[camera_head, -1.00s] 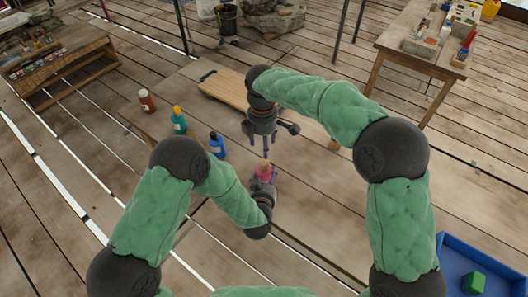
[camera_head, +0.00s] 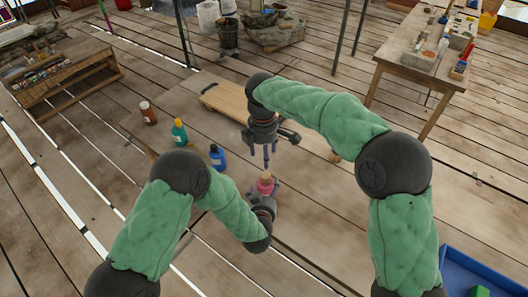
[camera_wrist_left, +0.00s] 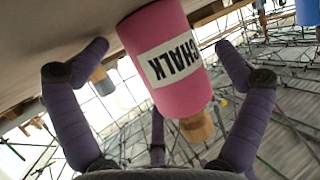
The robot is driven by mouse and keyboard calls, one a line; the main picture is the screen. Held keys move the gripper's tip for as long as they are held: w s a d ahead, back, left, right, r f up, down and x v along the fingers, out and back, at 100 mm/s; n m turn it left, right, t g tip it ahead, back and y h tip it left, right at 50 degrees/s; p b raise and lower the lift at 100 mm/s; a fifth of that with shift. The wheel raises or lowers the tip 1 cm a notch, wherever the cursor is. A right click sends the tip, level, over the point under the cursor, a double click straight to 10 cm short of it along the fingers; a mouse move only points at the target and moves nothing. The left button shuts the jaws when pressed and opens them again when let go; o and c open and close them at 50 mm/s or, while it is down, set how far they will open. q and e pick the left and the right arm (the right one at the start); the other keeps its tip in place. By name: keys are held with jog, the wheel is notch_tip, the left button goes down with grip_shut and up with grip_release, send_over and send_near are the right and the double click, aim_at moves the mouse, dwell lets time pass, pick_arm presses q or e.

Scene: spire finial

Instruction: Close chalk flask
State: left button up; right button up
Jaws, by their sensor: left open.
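The chalk flask (camera_head: 266,186) is pink and stands at the front of the wooden work table, with a tan piece at its top. In the left wrist view the flask (camera_wrist_left: 184,83) shows large, its white CHALK label upside down and the tan piece (camera_wrist_left: 197,127) at its lower end. My left gripper (camera_head: 264,192) is beside and around the flask, its purple fingers (camera_wrist_left: 160,100) spread, with gaps to the flask's sides. My right gripper (camera_head: 267,162) points down just above the flask's top; whether its fingers are apart is unclear.
On the table stand a brown bottle (camera_head: 148,114), a teal bottle with a yellow cap (camera_head: 179,133) and a blue bottle (camera_head: 217,158). A wooden board (camera_head: 228,103) lies at the back. A blue tray (camera_head: 487,267) with a green block (camera_head: 478,291) is at the lower right.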

pick_arm(q)
jog(key=shift+s, duration=0.15)
jog(key=v, duration=1.1)
jog(key=shift+s, duration=0.35)
jog(key=shift+a+r, duration=0.1)
jog(key=shift+r, duration=0.05)
